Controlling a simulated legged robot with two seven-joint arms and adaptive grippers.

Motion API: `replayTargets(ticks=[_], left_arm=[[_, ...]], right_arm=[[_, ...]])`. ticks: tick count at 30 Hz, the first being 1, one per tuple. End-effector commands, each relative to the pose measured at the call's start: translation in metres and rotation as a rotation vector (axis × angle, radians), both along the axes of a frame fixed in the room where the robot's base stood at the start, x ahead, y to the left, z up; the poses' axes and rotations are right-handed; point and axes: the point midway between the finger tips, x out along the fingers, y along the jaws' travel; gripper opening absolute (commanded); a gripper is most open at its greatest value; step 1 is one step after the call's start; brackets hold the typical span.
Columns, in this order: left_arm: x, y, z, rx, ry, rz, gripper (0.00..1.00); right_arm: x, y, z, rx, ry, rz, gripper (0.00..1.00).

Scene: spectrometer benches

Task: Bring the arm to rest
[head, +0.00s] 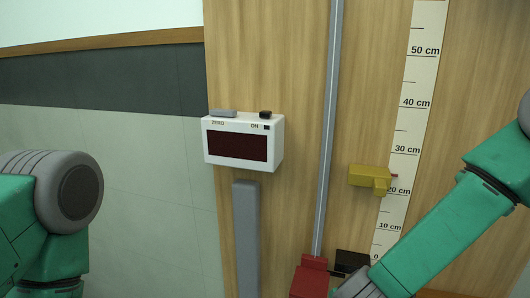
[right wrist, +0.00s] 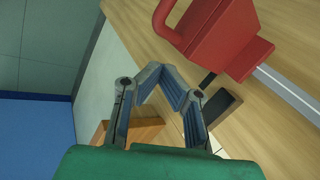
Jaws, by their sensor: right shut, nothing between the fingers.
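My right arm comes in from the right in the head view and runs down to the bottom edge, where its gripper is out of sight. The right wrist view shows my right gripper (right wrist: 158,76) shut and empty, its fingers drawn together. It is beside a red block with a curved handle (right wrist: 215,38), with a visible gap in the picture. Part of my left arm shows at the left of the head view; its gripper is out of view.
The red block (head: 309,281) is at the foot of a grey vertical rail (head: 328,130). A yellow pointer (head: 368,176) is beside a centimetre scale (head: 415,80). A white display box (head: 243,142) is mounted left of the rail. A black block (head: 352,262) sits near the scale's zero.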

Motion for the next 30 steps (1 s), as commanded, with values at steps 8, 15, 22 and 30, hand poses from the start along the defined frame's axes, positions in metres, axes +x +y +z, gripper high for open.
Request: replayTargets(ticks=[8,15,22,30], left_arm=[[0.000,0.000,0.000,0.000,0.000,0.000,0.00],[0.000,0.000,0.000,0.000,0.000,0.000,0.00],[0.000,0.000,-0.036,0.000,0.000,0.000,0.00],[-0.001,0.000,-0.104,0.000,0.000,0.000,0.00]], right_arm=[[-0.152,-0.078,-0.115,-0.319,0.233,0.775,0.00],[-0.263,-0.126,-0.138,-0.360,0.401,1.263,0.00],[-0.293,-0.139,-0.172,-0.358,0.438,1.438,0.00],[-0.283,-0.134,-0.239,-0.389,0.418,1.463,0.00]])
